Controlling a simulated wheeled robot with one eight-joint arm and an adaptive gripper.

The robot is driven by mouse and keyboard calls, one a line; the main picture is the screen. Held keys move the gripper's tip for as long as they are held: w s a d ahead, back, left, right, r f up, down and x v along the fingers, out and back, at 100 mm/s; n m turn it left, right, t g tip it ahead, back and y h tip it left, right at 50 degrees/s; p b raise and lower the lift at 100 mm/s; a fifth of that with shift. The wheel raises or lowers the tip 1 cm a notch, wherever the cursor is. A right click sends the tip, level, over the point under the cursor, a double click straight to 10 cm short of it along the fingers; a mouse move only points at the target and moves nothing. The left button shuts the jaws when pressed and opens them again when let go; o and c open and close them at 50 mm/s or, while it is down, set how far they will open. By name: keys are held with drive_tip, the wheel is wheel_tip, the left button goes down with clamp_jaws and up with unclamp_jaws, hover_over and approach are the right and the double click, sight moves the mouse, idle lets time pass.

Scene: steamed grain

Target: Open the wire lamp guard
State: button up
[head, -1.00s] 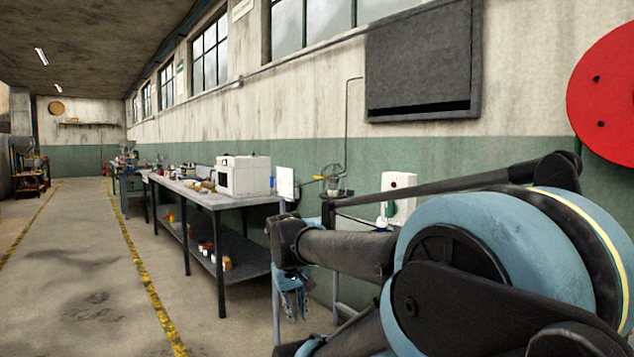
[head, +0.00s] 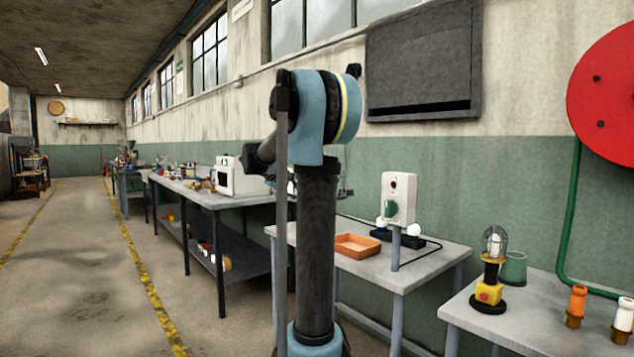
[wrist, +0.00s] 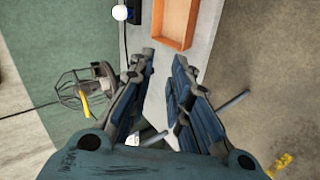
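A dark wire cage (wrist: 85,88) with a yellow handle (wrist: 84,102) shows at the left in the wrist view, near the wall. In the head view most of that spot is hidden by my arm. A second caged lamp (head: 494,243) with a yellow and black base stands on the right table in the head view. My gripper (wrist: 163,58) is open and empty in the wrist view, its fingers apart above the bench edge. The wire cage lies to the left of the fingers, apart from them. My gripper is hidden in the head view.
An orange tray (head: 358,245) sits on the grey bench (head: 435,262), also ahead of the fingers in the wrist view (wrist: 172,42). A white switch box (head: 398,198) and white bulbs stand behind it. A green cup (head: 513,268) stands near the caged lamp. The left floor is clear.

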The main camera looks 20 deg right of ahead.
drive_tip(key=w+d+r+n+t+h, duration=0.15)
drive_tip(key=w+r, duration=0.25)
drive_tip(key=w, duration=0.7)
drive_tip(key=w+r+h, duration=0.3)
drive_tip(key=w, duration=0.9)
drive_tip(key=x, duration=1.7)
drive_tip(key=shift+r, duration=0.25)
clamp_jaws()
